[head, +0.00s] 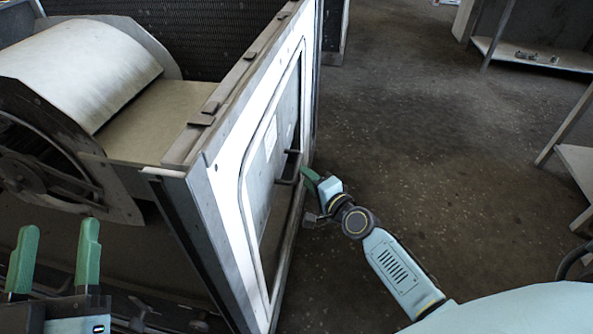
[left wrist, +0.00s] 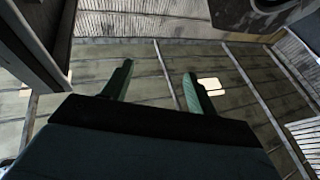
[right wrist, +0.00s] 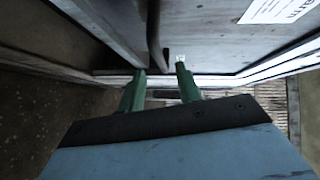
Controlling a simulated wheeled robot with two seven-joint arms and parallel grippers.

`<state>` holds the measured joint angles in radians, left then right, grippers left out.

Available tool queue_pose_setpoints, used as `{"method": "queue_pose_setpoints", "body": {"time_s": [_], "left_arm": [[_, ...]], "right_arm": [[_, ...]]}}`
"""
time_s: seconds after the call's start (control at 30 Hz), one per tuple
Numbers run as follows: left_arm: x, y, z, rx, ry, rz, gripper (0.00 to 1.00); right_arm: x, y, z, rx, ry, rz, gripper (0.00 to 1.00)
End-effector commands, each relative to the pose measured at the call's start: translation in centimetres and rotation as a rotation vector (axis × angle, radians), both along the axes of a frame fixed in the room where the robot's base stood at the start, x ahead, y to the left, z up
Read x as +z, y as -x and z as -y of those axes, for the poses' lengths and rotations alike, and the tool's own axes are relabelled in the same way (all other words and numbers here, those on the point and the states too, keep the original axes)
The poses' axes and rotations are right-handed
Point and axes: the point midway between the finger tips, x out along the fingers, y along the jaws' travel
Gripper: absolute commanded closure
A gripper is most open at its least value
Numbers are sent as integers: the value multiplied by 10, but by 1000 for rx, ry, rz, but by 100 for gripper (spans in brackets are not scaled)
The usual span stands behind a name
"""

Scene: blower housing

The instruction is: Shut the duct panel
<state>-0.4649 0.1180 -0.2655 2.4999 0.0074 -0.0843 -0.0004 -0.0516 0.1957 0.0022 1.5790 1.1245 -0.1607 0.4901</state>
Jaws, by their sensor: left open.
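The duct panel (head: 267,165) is a grey sheet with white labels, set in the white frame on the side of the blower housing. My right gripper (head: 308,180) is beside this handle. In the right wrist view, the fingers of my right gripper (right wrist: 160,72) are apart, with a dark bar close to the left finger. Whether they clamp it is unclear. My left gripper (head: 58,250) is open and empty, low at the left; it also shows in the left wrist view (left wrist: 158,80).
The blower drum (head: 90,70) and its round side opening fill the left of the housing. The housing's top rail (head: 228,90) carries small clips. Metal shelving (head: 535,58) stands at the right. The dark floor (head: 420,120) between is clear.

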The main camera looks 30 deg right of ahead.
Motion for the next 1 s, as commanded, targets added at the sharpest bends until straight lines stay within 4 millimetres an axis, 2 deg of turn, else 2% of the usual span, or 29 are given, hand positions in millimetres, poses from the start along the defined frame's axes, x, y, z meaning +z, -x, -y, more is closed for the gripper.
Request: {"method": "queue_pose_setpoints", "body": {"time_s": [0.1, 0.3, 0.5, 0.73, 1.0], "left_arm": [[10, 6, 0, -4, 32, 101, 42], [21, 14, -2, -4, 68, 219, 42], [26, 17, -3, -4, 80, 263, 42], [27, 17, -3, -3, 81, 265, 42], [27, 17, -3, -3, 80, 264, 42]], "right_arm": [[-4, -23, -3, -1, -3, 4, 66], [-8, -48, -6, 0, -1, 1, 66], [-8, -57, -8, 0, -1, 0, 66], [-8, -57, -8, 0, 0, 0, 66], [-8, -57, -7, 0, 0, 0, 100]]}}
